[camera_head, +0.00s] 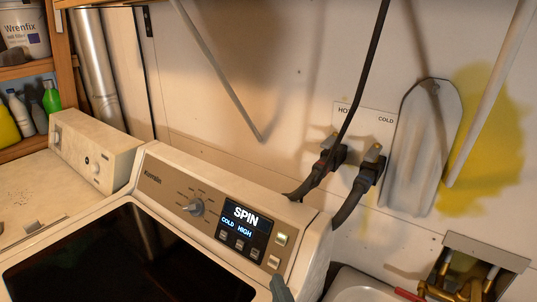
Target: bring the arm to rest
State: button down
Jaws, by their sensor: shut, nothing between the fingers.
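The only part of me in view seems to be the tip of my gripper (281,289), a small grey-blue shape at the bottom edge. It is in front of the right end of the washer's control panel (165,192), below the lit buttons. The fingers look shut, with nothing seen between them. The rest of the gripper and the arm are out of frame. The panel's display (241,222) reads SPIN, COLD and HIGH. I cannot tell whether the tip touches the panel.
The washer's dark lid (125,262) fills the lower left. Hoses run to the hot and cold taps (372,160) on the wall. An ironing board shape (424,145) leans there. A white basin (358,288) and a valve box (487,252) are at the lower right.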

notch_tip(320, 180, up, 24)
jog(key=w+m+t+h, duration=0.1)
jog(key=w+m+t, duration=0.1)
jog(key=m+t, duration=0.5)
jog(key=s+a+r+m+t+h, duration=0.1)
jog(key=s+r+m+t, duration=0.2)
jog(key=r, duration=0.6)
jog(key=s+a+r+m+t+h, duration=0.1)
jog(key=s+r+m+t, duration=0.2)
jog(key=r, duration=0.7)
jog(key=s+m, duration=0.2)
jog(key=s, duration=0.1)
jog(key=shift+s, duration=0.25)
